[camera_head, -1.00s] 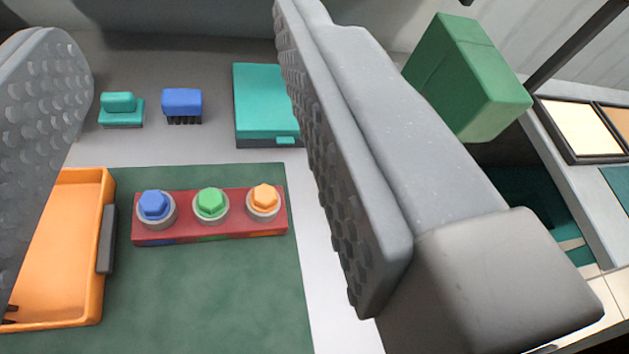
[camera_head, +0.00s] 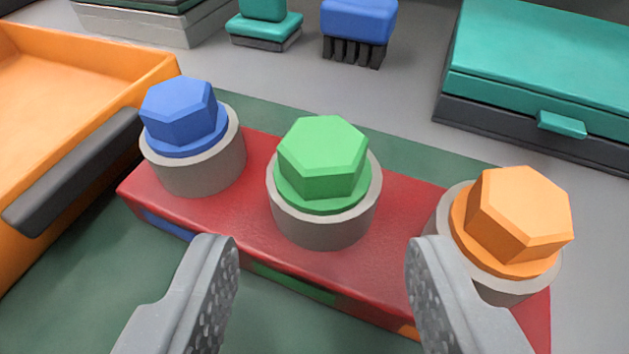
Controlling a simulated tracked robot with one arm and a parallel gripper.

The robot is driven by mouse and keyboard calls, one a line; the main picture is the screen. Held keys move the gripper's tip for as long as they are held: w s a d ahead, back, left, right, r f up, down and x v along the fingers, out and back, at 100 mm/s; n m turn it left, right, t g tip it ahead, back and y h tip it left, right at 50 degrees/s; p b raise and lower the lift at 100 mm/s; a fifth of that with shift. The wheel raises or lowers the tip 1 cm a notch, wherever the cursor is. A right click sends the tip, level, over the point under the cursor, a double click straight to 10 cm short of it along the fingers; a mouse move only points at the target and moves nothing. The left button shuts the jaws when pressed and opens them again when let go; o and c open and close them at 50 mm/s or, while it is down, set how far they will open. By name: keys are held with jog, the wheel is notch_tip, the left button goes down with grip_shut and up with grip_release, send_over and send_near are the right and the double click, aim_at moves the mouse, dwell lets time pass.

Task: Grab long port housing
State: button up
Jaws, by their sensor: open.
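The long port housing (camera_head: 255,235) is a red block lying on a green mat, slanting from left down to the right. It bears three grey round ports with hex plugs: blue (camera_head: 180,115) at left, green (camera_head: 322,165) in the middle, orange (camera_head: 515,222) at right. Blue, green and orange marks show on its front side. My gripper (camera_head: 322,275) is open and empty. Its two grey fingers rise from the bottom edge, with the green plug lying between and beyond their tips. The right finger hides part of the housing's front. I cannot tell whether the fingers touch it.
An orange tray (camera_head: 85,45) with a dark handle (camera_head: 75,172) stands close by the housing's left end. Behind are a teal stamp-like piece (camera_head: 264,25), a blue brush (camera_head: 357,25) and a teal box (camera_head: 545,65). The green mat (camera_head: 95,285) is bare in front.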

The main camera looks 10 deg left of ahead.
aim_at(329, 202)
jog(key=shift+b+x, duration=1.05)
jog(key=shift+x, duration=2.45)
jog(key=shift+d+r, duration=0.15)
jog(key=shift+r, duration=0.05)
grip_shut()
